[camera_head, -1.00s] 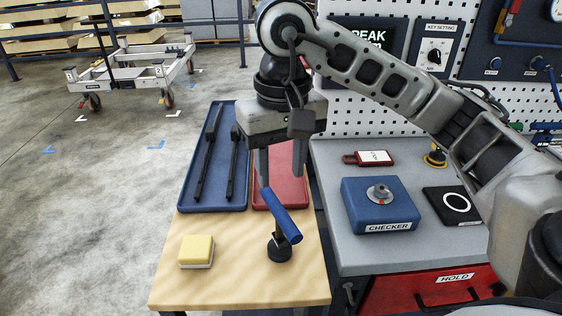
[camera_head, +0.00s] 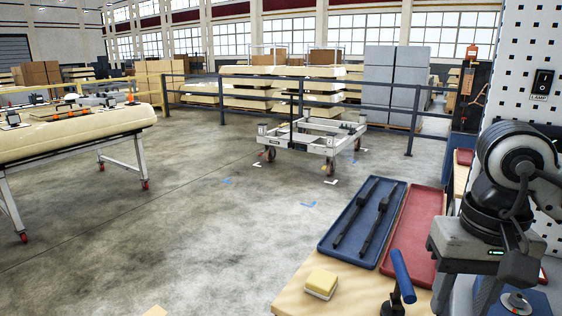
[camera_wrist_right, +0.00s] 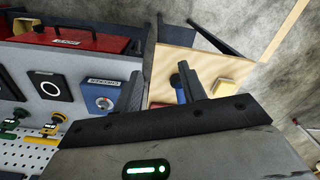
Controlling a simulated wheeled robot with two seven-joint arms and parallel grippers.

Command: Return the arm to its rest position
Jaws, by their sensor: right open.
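My right arm comes in at the right edge of the head view, with its gripper (camera_head: 465,298) pointing down. The gripper's fingers are apart, with nothing between them. It appears to the right of the red tray (camera_head: 428,205) and the blue-handled tool (camera_head: 401,273), which stands tilted in a black base. In the right wrist view the two dark fingers (camera_wrist_right: 163,88) are spread, with the bench below them. My left gripper is in neither view.
A blue tray (camera_head: 327,244) holds two black tools, and a yellow sponge (camera_head: 321,282) lies on the wooden bench. The blue checker box (camera_wrist_right: 101,98) shows in the wrist view. A wheeled trolley (camera_head: 311,140) stands on open floor; a loaded table (camera_head: 75,128) is at left.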

